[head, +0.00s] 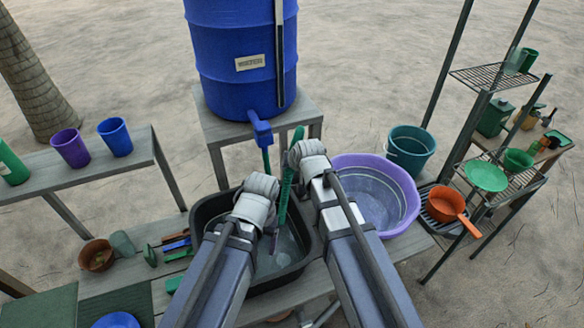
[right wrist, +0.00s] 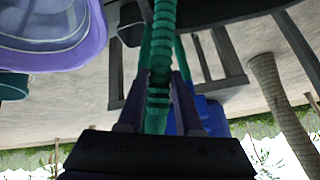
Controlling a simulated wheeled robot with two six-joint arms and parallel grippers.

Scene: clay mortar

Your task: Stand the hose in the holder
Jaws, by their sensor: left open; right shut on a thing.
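A green ribbed hose (head: 285,195) slants down over the black basin (head: 201,216) in the head view. My right gripper (right wrist: 160,92) is shut on the hose, which runs up between its fingers in the right wrist view (right wrist: 163,30). In the head view the right gripper (head: 294,157) is at the hose's upper part. My left gripper (head: 270,190) is open, just left of the hose and over the basin; its fingers are partly hidden by its own body. I cannot make out which thing is the holder.
A blue barrel (head: 240,40) with a blue tap (head: 262,132) stands on a bench behind the basin. A purple tub (head: 345,162) and a teal bucket (head: 409,145) are close on the right. Tools and a brown bowl (head: 97,256) lie left. A rack with an orange pan (head: 445,204) stands right.

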